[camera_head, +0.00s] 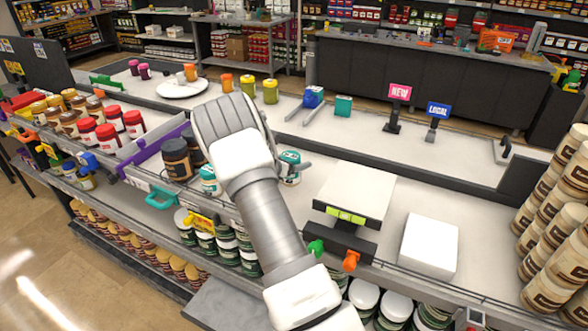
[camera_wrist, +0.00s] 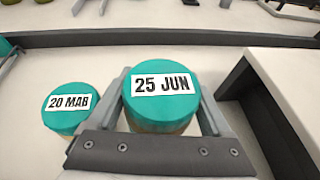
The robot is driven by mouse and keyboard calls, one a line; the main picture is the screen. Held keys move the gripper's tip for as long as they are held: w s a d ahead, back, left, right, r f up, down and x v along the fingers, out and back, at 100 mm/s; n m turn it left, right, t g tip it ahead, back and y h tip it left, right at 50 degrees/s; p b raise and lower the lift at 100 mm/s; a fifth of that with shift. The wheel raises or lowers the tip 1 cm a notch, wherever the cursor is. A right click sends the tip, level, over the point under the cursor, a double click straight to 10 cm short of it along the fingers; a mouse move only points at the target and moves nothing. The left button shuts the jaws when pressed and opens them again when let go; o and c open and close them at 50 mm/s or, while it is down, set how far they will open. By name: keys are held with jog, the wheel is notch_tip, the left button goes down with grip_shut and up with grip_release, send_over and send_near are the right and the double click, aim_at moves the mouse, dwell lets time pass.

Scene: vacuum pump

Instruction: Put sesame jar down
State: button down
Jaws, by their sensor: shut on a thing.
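My gripper (camera_wrist: 163,95) is shut on a teal-lidded jar (camera_wrist: 162,88) labelled "25 JUN", with one grey finger on each side of it. In the head view this jar (camera_head: 289,158) shows just right of my wrist, upright over the counter and left of the scale. Whether its base touches the counter is hidden. A teal-lidded jar (camera_head: 209,181) also shows left of my arm in the head view.
A white-topped scale (camera_head: 355,190) stands close on the right. Its edge also shows in the wrist view (camera_wrist: 290,85). Dark-lidded jars (camera_head: 176,158) stand left of my arm, beside a purple divider (camera_head: 150,150). The counter behind is mostly clear, with tongs (camera_head: 305,107) farther back.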

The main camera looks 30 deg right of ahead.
jog(key=shift+w+d+f, duration=0.15)
jog(key=shift+w+f, duration=0.1)
jog(key=shift+w, duration=0.25)
jog(key=shift+f+p, duration=0.5)
jog(key=shift+f, duration=1.5)
jog(key=shift+f, duration=0.2)
grip_release()
jog(key=shift+r, duration=0.1)
